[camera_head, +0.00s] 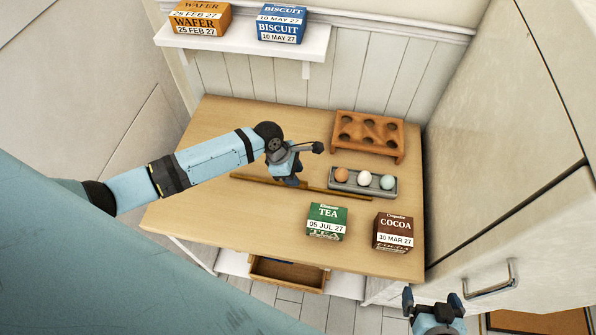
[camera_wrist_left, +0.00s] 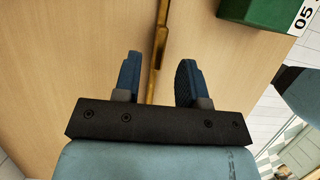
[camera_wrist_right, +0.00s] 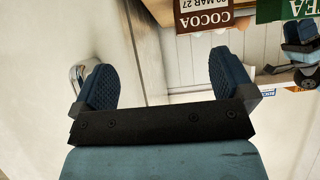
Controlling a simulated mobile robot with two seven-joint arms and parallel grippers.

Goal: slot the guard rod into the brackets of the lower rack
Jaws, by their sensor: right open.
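The guard rod (camera_head: 335,191), long, thin and golden-brown, lies across the wooden table. It also shows in the left wrist view (camera_wrist_left: 155,75), running between the two finger pads. My left gripper (camera_head: 289,181) is over the rod's middle part with fingers open on either side, and I see no contact. It hides a short stretch of rod in the head view. My right gripper (camera_head: 435,300) is open and empty, in front of the table's right front corner. I cannot make out which part is the lower rack, nor its brackets.
A tea box (camera_head: 327,222) and a cocoa box (camera_head: 393,232) stand at the front right. A grey egg tray (camera_head: 342,188) and an orange-brown holed rack (camera_head: 368,150) sit behind. A wall shelf (camera_head: 245,41) carries wafer and biscuit boxes. A tall cabinet (camera_head: 500,130) borders the right.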

